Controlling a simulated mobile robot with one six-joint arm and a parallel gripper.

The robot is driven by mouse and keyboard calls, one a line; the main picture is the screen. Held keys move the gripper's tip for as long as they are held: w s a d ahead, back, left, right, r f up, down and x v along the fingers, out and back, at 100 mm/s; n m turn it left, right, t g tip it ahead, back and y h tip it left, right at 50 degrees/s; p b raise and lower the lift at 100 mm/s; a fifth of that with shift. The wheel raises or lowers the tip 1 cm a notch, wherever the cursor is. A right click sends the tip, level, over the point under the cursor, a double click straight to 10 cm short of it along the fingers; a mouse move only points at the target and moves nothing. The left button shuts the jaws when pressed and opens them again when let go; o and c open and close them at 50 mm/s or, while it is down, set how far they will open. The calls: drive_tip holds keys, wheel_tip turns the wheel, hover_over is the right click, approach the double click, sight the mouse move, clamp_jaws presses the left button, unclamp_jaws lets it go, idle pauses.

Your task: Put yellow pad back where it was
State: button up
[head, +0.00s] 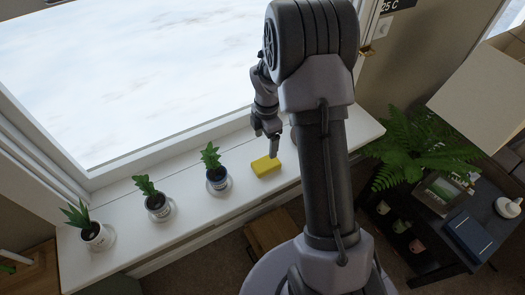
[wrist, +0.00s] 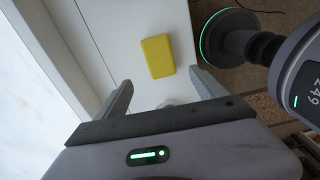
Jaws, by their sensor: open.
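The yellow pad (head: 265,166) lies flat on the white windowsill (head: 130,235), to the right of the row of potted plants. In the wrist view the yellow pad (wrist: 158,56) lies on the white sill beyond my fingertips, a little above the middle. My gripper (head: 273,147) is just above and beside the pad in the head view. In the wrist view my gripper (wrist: 160,88) has its two fingers spread wide, with nothing between them. The pad and the fingers look apart.
Three small potted plants, at left (head: 94,235), middle (head: 158,206) and right (head: 217,178), stand on saucers along the sill. The window is behind them. A fern (head: 425,148) and a dark shelf with a blue book (head: 470,236) are at the right. A cardboard box (head: 485,90) is at the upper right.

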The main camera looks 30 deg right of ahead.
drive_tip(key=s+a+r+m+t, duration=0.1)
drive_tip(key=s+a+r+m, duration=0.3)
drive_tip(key=r, duration=0.5)
drive_tip(key=s+a+r+m+t, duration=0.25)
drive_tip(key=a+r+m, duration=0.25)
drive_tip(key=r, duration=0.5)
drive_tip(key=s+a+r+m+t+y, duration=0.1)
drive_tip(key=s+a+r+m, duration=0.2)
drive_tip(key=s+m, duration=0.3)
drive_tip(key=s+a+r+m+t+y, duration=0.1)
drive_tip(key=s+a+r+m, duration=0.2)
drive_tip(key=s, duration=0.7)
drive_tip(key=a+m, duration=0.2)
drive_tip(key=m, duration=0.2)
drive_tip(key=shift+s+a+r, duration=0.3)
drive_tip(key=shift+s+a, duration=0.05)
drive_tip(key=shift+a, duration=0.05)
wheel_tip(320, 180, down, 8)
drive_tip(key=b, duration=0.8)
drive_tip(key=shift+f, duration=0.15)
